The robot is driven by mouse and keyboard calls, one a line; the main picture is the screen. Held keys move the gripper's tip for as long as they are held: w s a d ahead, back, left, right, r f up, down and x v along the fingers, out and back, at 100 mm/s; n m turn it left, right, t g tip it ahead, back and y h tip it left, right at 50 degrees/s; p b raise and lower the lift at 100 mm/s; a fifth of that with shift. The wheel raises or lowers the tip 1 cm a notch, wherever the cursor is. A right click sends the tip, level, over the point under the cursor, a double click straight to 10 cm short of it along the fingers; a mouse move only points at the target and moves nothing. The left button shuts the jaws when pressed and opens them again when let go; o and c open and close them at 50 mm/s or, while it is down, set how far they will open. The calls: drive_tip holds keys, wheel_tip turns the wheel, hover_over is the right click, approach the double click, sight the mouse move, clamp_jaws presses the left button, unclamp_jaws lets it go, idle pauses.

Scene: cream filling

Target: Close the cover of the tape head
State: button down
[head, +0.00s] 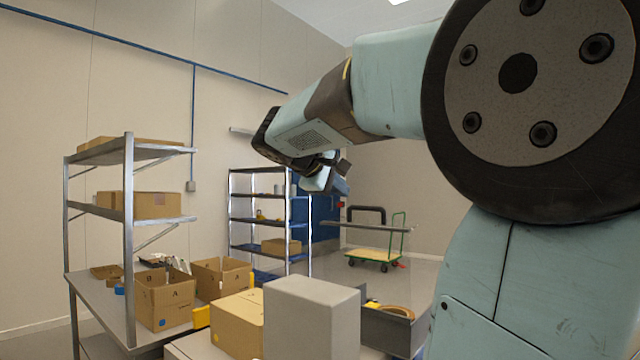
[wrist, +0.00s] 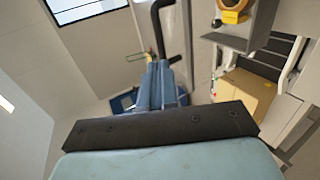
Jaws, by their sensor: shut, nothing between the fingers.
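My gripper (head: 335,182) hangs at the end of my raised arm in the middle of the head view, above the work table and in front of the shelving. Its blue fingers (wrist: 160,66) are together and empty in the wrist view. A grey open-topped unit (head: 385,336) with an orange tape roll (head: 398,311) stands low at the right of the grey block; it looks like the tape head. An orange roll (wrist: 232,14) by a grey metal part (wrist: 232,41) shows at the top right of the wrist view. My gripper is apart from them. I cannot tell the cover's position.
A plain grey block (head: 311,318) and a cardboard box (head: 238,323) stand beside the unit. Open cartons (head: 165,302) sit on the left bench. A metal rack (head: 268,218) and a green-handled trolley (head: 374,255) stand behind. The air around my gripper looks clear.

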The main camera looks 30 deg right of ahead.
sight(362, 208)
drive_tip(key=x, duration=0.8)
drive_tip(key=shift+s, duration=0.1)
